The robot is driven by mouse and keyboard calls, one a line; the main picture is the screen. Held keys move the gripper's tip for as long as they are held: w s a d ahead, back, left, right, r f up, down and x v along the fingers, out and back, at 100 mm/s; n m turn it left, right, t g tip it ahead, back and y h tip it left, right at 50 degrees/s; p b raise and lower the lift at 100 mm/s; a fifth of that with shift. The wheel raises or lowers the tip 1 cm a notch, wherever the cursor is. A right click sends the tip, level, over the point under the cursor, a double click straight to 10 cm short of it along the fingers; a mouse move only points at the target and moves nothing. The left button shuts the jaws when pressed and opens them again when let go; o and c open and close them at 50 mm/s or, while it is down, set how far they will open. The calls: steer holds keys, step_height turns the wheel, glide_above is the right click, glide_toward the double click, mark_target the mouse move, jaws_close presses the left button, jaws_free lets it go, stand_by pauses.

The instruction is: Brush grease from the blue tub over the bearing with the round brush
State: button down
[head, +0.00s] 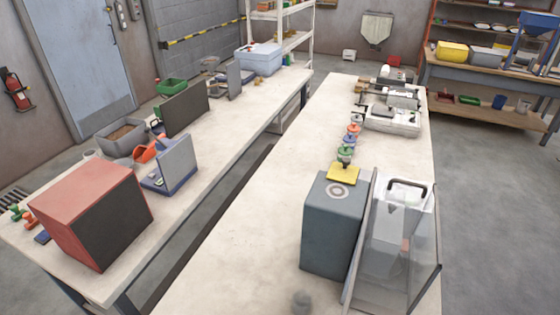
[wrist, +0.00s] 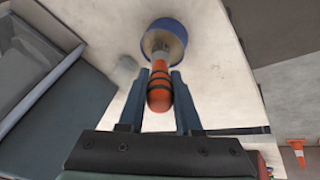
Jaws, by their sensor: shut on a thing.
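My gripper (wrist: 160,84) is shut on the orange handle of the round brush (wrist: 159,92), which has dark bands and a pale neck. The blue tub (wrist: 179,27) stands on the pale bench at the top of the wrist view. The brush's far end is over or in the tub's opening; I cannot tell whether it touches the grease. My gripper and this tub do not show in the head view. I cannot make out the bearing for sure in either view.
A small grey round thing (head: 302,301) is at the head view's bottom edge. An orange cone (wrist: 297,148) stands on the floor.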

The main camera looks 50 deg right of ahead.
steer(key=shift+r+p, duration=3.5)
steer(key=shift+p, duration=0.15)
steer(key=w+a+f+n+b, duration=0.2)
steer(key=a+b, duration=0.4)
steer(key=a, duration=0.4)
steer(key=w+a+f+n+t+y+b, duration=0.1)
steer(key=w+a+f+b, duration=0.1)
steer(key=a+b, duration=0.4)
steer(key=a+f, duration=0.1)
steer(key=a, duration=0.4)
steer(key=shift+n, duration=0.4)
